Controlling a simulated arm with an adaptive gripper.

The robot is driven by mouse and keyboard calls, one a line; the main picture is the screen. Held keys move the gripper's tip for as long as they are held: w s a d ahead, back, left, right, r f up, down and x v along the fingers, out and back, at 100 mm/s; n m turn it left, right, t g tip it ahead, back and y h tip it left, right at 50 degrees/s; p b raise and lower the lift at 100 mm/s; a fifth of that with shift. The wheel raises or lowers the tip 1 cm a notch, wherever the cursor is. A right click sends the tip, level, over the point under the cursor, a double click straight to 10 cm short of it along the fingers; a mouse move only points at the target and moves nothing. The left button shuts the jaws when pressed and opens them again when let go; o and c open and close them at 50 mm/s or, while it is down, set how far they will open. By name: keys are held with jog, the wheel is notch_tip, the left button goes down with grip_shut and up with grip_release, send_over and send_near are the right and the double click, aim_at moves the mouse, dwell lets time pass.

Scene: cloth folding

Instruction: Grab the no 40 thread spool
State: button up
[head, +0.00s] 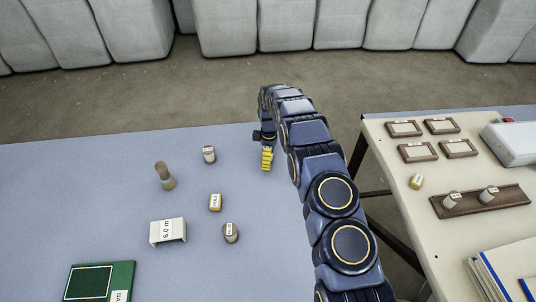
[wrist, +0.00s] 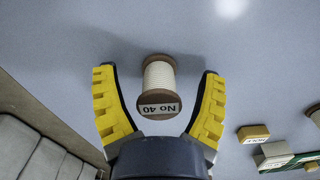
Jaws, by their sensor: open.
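The No 40 thread spool (wrist: 158,78), white thread between brown wooden ends, shows in the wrist view with its label upside down. It lies in the picture between the two yellow fingers of my gripper (wrist: 159,72), which are spread open and hold nothing. A gap shows on both sides of the spool. In the head view a small white spool with brown ends (head: 208,155) appears to be the same one. There my gripper (head: 266,160) is to its right, apart from it. The label is too small to read in that view.
A pale side table (head: 398,175) at right holds frames and spools.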

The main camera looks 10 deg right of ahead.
jog(key=c, duration=1.1)
jog(key=shift+c, duration=0.2)
jog(key=shift+r, duration=0.1)
